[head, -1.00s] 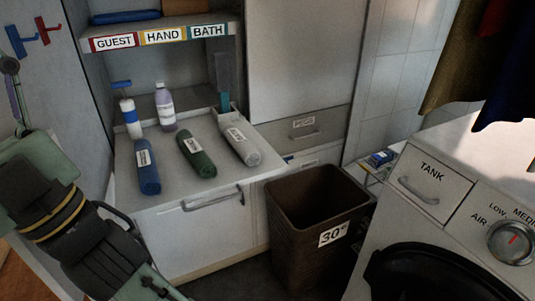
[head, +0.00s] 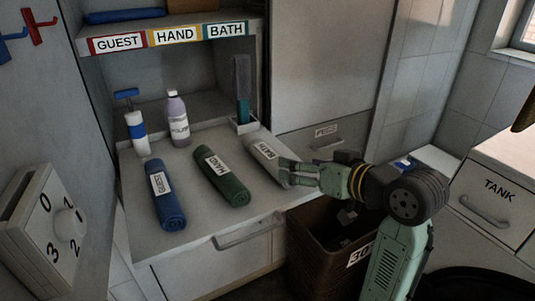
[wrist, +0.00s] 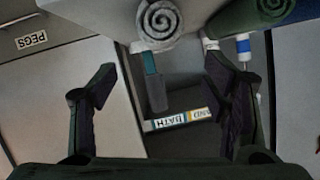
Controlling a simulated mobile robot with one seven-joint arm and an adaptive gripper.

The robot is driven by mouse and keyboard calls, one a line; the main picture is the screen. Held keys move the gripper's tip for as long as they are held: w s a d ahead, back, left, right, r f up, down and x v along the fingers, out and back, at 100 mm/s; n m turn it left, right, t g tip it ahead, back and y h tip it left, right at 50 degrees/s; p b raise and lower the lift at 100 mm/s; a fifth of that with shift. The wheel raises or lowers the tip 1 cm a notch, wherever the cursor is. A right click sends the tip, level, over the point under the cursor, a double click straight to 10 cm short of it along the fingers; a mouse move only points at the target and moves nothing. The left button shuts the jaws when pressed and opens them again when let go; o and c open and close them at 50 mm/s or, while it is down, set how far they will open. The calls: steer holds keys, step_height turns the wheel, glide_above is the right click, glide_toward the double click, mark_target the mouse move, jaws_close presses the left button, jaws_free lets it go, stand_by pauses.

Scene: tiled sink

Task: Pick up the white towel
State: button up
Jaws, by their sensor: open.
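The white towel (head: 262,157) is a roll with a BATH label, lying on the right of the grey counter (head: 192,238). My gripper (head: 285,172) is at its front end in the head view and covers part of that end. In the wrist view the towel's spiral end (wrist: 160,20) shows at the top, between and beyond the fingertips of my open gripper (wrist: 157,68). Nothing is held between the fingers. I cannot tell whether a finger touches the towel.
A green HAND roll (head: 222,178) and a blue GUEST roll (head: 166,198) lie to the left. Bottles (head: 177,120) and a brush in a holder (head: 243,95) stand behind. A brown bin (head: 320,258) is below my arm. A shelf (head: 170,33) overhangs the back.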

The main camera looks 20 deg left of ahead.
mark_target(276, 163)
steer(key=shift+w+d+f, duration=0.1)
steer(key=shift+d+f, duration=0.15)
steer(key=shift+f, duration=0.05)
steer(key=x, duration=0.5)
steer(key=shift+f+p, duration=0.15)
steer(key=shift+p, duration=0.25)
steer(key=x, duration=0.2)
steer(key=p+x, duration=0.1)
steer(key=x, duration=0.1)
steer(key=shift+s+a+f, duration=0.1)
steer(key=shift+s+a, duration=0.15)
steer(key=shift+w+a+f, duration=0.25)
steer(key=shift+a+f, duration=0.05)
steer(key=shift+a, duration=0.05)
steer(key=shift+c, duration=0.6)
steer(key=c, duration=1.2)
steer(key=shift+o, duration=0.2)
steer(key=shift+r, duration=0.1)
